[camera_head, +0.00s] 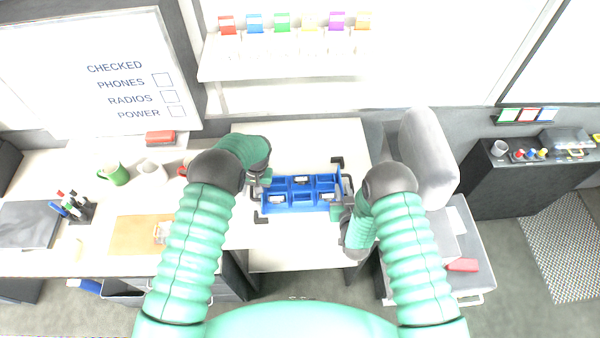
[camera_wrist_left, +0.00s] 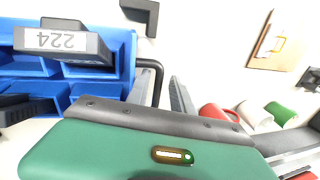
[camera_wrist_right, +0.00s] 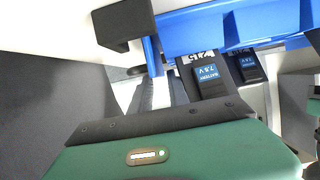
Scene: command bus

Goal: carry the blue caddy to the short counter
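The blue caddy (camera_head: 300,207) sits on a white worktop (camera_head: 300,256) in the head view, with several compartments holding dark battery-like items and a dark handle at each end. My left gripper (camera_head: 260,186) is at its left end; in the left wrist view, the fingers (camera_wrist_left: 162,94) stand apart around the dark end handle (camera_wrist_left: 158,72). My right gripper (camera_head: 343,206) is at its right end; in the right wrist view, its fingers (camera_wrist_right: 158,94) are close to the caddy's edge, and their grip is unclear. A dark counter (camera_head: 510,185) stands at the far right.
Black corner brackets (camera_head: 337,162) surround the caddy.

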